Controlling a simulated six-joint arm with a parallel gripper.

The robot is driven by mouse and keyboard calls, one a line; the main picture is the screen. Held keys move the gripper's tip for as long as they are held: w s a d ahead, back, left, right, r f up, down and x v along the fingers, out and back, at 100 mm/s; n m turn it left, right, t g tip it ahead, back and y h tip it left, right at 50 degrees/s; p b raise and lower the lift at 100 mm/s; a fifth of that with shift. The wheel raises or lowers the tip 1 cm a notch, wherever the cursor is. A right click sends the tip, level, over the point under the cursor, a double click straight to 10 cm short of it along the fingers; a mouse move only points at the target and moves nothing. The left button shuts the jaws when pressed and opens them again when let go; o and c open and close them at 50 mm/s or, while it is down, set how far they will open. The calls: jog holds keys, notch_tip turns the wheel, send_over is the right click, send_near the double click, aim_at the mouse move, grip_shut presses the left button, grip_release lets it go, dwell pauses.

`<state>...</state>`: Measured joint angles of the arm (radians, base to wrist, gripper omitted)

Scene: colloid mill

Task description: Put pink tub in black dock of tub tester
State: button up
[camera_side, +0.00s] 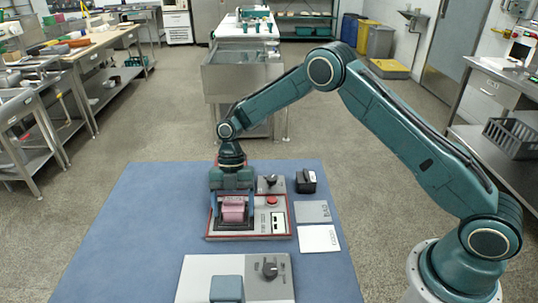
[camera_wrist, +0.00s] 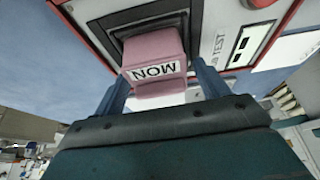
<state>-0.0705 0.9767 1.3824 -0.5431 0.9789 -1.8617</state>
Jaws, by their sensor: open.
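The pink tub (camera_side: 233,212) sits at the black dock of the tub tester (camera_side: 273,232), a grey and white unit with a red edge. It also shows in the wrist view (camera_wrist: 153,50), with a white label in black letters facing me. The black dock (camera_wrist: 185,20) shows as a dark frame around the tub's far end. How deep the tub sits is hidden. My gripper (camera_side: 232,208) points down over the tub. Its fingers, also in the wrist view (camera_wrist: 162,80), are open, one on each side of the tub.
The tester has a red button (camera_side: 272,200) and a black knob (camera_side: 269,182). Right of it are a black box (camera_side: 305,182), a grey card (camera_side: 313,212) and a white card (camera_side: 319,239). A second unit with a knob (camera_side: 269,270) stands in front. The blue mat (camera_side: 130,230) is clear at left.

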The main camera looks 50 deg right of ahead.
jog(key=v, duration=1.2)
dwell(0.7)
jog(key=s+d+r+m+t, duration=0.1)
jog(key=s+r+m+t, duration=0.1)
jog(key=s+r+m, duration=0.6)
jog(key=s+d+r+m+t, duration=0.15)
jog(key=s+r+m, duration=0.35)
jog(key=r, duration=0.6)
jog(key=s+d+f+m+t+h, duration=0.1)
jog(key=s+d+m+t, duration=0.1)
jog(key=s+m, duration=0.5)
jog(key=s+d+m+t+h, duration=0.2)
jog(key=s+m, duration=0.5)
jog(key=s, duration=0.8)
jog(key=d+t, duration=0.1)
jog(key=d, duration=0.1)
jog(key=shift+d+f, duration=0.35)
jog(key=shift+f, duration=0.05)
